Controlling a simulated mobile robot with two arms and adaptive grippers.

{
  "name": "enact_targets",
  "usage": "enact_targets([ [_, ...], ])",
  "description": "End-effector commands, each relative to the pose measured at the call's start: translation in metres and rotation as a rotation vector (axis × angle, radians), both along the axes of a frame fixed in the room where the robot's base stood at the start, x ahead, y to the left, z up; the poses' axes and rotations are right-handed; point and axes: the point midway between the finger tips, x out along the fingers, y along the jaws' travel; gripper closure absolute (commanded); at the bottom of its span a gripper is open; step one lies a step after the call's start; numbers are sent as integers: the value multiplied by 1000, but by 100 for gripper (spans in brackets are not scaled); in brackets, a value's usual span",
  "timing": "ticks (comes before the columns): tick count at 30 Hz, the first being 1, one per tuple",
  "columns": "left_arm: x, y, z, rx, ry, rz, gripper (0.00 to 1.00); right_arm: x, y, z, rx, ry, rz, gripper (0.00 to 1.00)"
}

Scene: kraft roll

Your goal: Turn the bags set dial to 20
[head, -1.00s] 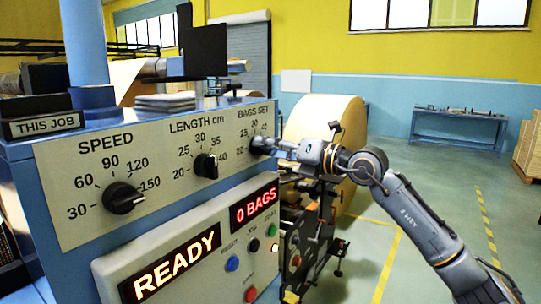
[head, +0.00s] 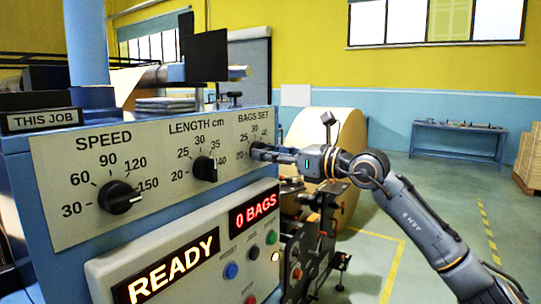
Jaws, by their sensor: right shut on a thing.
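The bags set dial (head: 256,147) is at the right end of the machine's front panel in the head view, under the label BAGS SET. My right gripper (head: 266,153) reaches it from the right and is shut on its knob. The gripper covers most of the knob and part of its scale; the marks 30 and 40 show above, and I cannot tell where the pointer stands. The display (head: 255,213) below reads 0 BAGS. My left gripper is not in view.
The speed dial (head: 119,197) and the length dial (head: 205,168) sit to the left on the same panel. Below are the READY display (head: 168,266) and several buttons. A large paper roll (head: 325,130) stands behind my right arm.

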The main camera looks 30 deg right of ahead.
Motion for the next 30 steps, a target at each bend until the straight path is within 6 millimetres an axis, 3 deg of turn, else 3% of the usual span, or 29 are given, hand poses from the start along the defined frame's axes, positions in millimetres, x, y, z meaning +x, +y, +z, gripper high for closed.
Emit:
enact_targets([
  [14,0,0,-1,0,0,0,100,1,1,-4,-14,6,2,89],
  [15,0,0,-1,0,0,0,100,1,1,-4,-14,5,2,50],
  [17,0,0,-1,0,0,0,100,1,1,-4,-14,4,2,38],
  [30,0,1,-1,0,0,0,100,-4,-2,-2,-11,0,-1,35],
])
